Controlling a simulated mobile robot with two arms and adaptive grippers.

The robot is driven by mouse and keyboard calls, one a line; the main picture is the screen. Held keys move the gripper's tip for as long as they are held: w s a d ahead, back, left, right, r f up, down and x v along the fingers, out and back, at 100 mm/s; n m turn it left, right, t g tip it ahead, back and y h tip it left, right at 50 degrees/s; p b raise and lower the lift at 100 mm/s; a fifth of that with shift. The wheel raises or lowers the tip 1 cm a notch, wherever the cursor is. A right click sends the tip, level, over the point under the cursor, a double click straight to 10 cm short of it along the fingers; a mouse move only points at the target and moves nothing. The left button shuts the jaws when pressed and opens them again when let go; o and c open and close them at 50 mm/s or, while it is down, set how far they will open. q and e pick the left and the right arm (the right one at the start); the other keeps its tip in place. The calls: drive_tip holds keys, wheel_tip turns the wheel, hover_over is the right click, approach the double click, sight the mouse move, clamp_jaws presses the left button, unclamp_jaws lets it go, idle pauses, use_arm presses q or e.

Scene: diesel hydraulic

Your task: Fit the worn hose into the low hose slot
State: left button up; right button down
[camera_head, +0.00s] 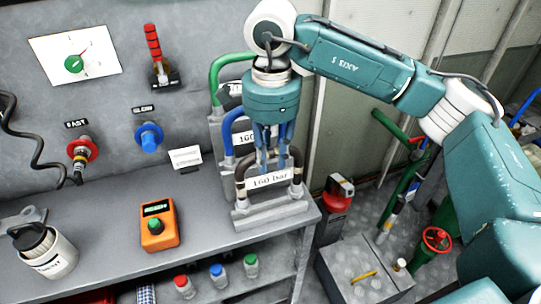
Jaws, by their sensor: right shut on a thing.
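My right gripper (272,167) points straight down over the hose rack at the right end of the bench. It is shut on the dark hose (241,171), which looks like the worn one. This hose arches at the low front slot of the rack (268,212), behind a "160 bar" label (270,179). Its ends come down close to the slot's holders; I cannot tell if they are fully seated. The gripper hides the top of the arch. My left gripper is not in view.
A blue hose (228,135) and a green hose (217,72) stand in the higher steps behind. An orange meter (158,224) and a white canister (45,252) are on the bench (105,210). The bench between meter and rack is clear. A metal box (365,275) stands at right.

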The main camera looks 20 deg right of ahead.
drive_tip(key=shift+f+b, duration=1.4)
drive_tip(key=shift+f, duration=0.05)
idle(0.4)
drive_tip(key=c, duration=1.3)
unclamp_jaws()
drive_tip(key=shift+c, duration=0.2)
